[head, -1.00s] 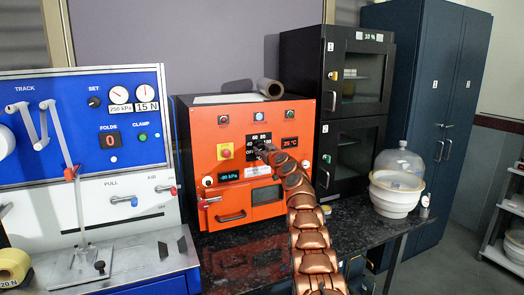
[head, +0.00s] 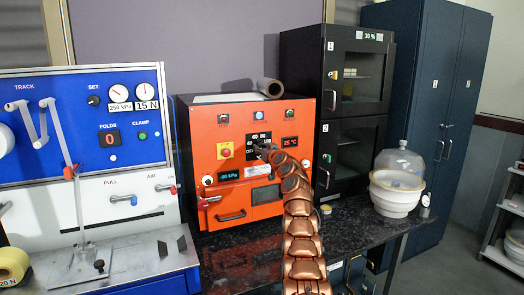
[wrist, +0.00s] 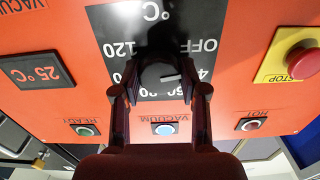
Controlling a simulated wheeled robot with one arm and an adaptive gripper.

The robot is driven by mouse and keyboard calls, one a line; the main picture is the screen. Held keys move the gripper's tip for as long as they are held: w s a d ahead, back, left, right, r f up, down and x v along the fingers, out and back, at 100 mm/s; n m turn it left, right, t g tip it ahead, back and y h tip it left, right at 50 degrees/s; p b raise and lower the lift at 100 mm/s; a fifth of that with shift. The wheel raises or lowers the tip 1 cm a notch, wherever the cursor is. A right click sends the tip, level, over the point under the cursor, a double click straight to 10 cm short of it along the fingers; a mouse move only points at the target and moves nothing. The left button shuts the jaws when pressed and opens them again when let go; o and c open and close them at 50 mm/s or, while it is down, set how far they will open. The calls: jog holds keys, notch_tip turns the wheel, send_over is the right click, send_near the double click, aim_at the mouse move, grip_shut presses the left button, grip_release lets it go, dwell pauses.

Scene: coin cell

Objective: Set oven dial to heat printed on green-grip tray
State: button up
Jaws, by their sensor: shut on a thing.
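The orange oven (head: 215,155) stands on the dark bench. Its dark dial (wrist: 158,76) sits on a black scale panel (wrist: 112,22), which appears upside down in the wrist view. The dial's white mark points roughly toward 40. My gripper (wrist: 160,88) is shut on the dial, one finger on each side. In the head view my gripper (head: 262,150) covers the dial. I cannot make out a green-grip tray or its printed heat in either view.
The oven display (head: 290,141) reads 25 °C. The red stop button (wrist: 302,62) is beside the scale. A blue-and-white machine (head: 120,200) stands left, a black two-door cabinet (head: 318,100) right.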

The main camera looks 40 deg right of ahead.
jog(key=shift+m+p, duration=1.7)
jog(key=shift+m, duration=10.6)
jog(key=o, duration=1.1)
jog(key=shift+f, duration=0.1)
jog(key=shift+o, duration=0.2)
jog(key=shift+s, duration=0.1)
